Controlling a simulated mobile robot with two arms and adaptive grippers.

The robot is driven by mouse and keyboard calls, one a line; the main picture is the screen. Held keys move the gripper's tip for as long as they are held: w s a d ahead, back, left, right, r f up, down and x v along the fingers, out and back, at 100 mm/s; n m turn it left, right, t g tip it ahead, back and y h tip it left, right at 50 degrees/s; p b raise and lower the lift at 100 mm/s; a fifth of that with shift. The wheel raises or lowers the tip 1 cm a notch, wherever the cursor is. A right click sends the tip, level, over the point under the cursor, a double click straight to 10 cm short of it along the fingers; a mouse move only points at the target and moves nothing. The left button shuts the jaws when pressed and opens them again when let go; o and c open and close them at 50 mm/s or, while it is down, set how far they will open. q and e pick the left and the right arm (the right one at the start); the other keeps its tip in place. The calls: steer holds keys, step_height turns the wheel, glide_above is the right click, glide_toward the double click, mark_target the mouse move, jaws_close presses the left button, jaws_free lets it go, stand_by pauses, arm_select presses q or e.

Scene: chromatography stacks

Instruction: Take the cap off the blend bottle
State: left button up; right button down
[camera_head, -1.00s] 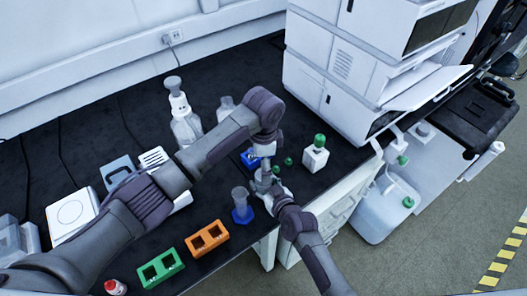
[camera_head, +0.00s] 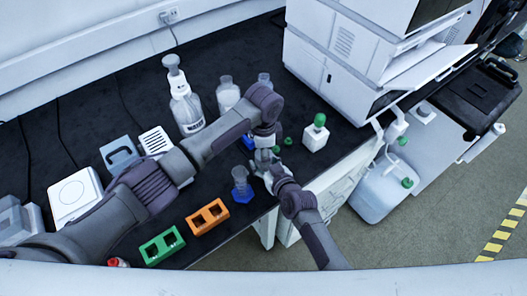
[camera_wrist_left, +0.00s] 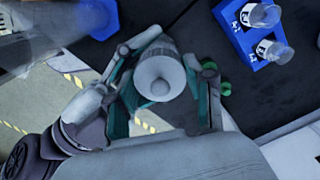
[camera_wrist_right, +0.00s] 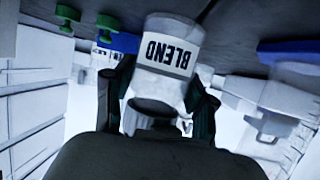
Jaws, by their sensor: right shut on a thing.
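The blend bottle (camera_wrist_right: 172,52) shows its "BLEND" label in the right wrist view. My right gripper (camera_wrist_right: 160,100) is shut on it, with a dark finger on each side. In the left wrist view the bottle's pale ribbed cap (camera_wrist_left: 157,76) sits between the two fingers of my left gripper (camera_wrist_left: 162,100). Those fingers look apart, with gaps beside the cap. In the head view my left gripper (camera_head: 265,156) is just above my right gripper (camera_head: 272,172) near the bench's front edge. They mostly hide the bottle there.
A blue rack with vials (camera_wrist_left: 250,35) and loose green caps (camera_head: 283,145) lie close by. A blue-based cylinder (camera_head: 241,188) stands to the left, near an orange rack (camera_head: 207,217) and a green rack (camera_head: 162,245). A green-capped bottle (camera_head: 316,134) stands right.

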arm_select(q)
steer(key=c, duration=0.5)
steer(key=shift+o, duration=0.2)
steer(key=shift+r, duration=0.25)
steer(key=shift+r, duration=0.95)
steer(key=shift+r, duration=2)
arm_select(e)
steer(key=shift+c, duration=1.4)
jaws_free()
